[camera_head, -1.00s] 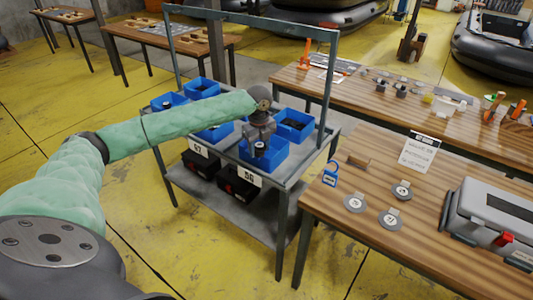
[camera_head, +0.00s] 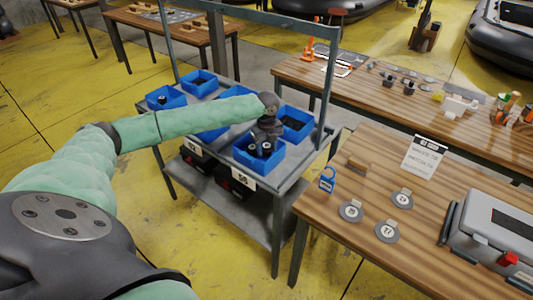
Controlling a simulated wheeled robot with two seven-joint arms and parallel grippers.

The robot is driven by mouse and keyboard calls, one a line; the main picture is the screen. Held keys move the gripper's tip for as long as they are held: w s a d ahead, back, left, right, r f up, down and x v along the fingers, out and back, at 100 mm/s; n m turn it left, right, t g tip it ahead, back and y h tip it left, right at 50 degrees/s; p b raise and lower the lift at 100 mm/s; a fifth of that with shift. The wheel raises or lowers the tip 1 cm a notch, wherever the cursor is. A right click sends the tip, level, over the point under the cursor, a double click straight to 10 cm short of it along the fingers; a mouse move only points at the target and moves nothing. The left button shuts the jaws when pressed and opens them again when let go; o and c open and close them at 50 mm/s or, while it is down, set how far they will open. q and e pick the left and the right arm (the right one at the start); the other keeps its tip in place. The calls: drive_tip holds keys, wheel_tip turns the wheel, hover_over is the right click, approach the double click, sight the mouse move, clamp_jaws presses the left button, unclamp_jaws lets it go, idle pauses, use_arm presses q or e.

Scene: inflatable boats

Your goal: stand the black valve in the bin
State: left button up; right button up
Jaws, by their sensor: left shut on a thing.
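My left gripper (camera_head: 264,141) points down over the front blue bin (camera_head: 262,168) on the grey cart, above the label 56. It is shut on a black valve (camera_head: 267,149), whose lower part is down inside the bin walls. A second small black piece (camera_head: 253,151) with a light top stands beside it in the same bin. The gripper hides part of both pieces, and I cannot tell whether the held valve touches the bin floor. My right gripper is out of view.
Several other blue bins stand on the cart, one (camera_head: 293,123) just behind. The cart's upright post (camera_head: 327,95) rises to the right. A wooden table (camera_head: 340,240) at right carries round tags, a blue padlock (camera_head: 327,179), a sign and a grey case (camera_head: 495,235).

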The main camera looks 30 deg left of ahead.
sight(267, 154)
use_arm(q)
drive_tip(key=shift+f, duration=0.45)
drive_tip(key=shift+f+p, duration=0.65)
drive_tip(key=shift+f, duration=0.9)
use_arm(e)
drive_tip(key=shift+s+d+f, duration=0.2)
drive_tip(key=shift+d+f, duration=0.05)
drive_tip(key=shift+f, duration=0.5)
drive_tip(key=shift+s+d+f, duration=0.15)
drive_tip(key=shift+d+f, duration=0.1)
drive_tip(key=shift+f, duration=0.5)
use_arm(q)
drive_tip(key=o, duration=1)
drive_tip(key=shift+f, duration=0.1)
drive_tip(key=shift+r, duration=0.4)
wheel_tip(267, 154, up, 10)
drive_tip(key=b, duration=0.4)
drive_tip(key=shift+r, duration=0.75)
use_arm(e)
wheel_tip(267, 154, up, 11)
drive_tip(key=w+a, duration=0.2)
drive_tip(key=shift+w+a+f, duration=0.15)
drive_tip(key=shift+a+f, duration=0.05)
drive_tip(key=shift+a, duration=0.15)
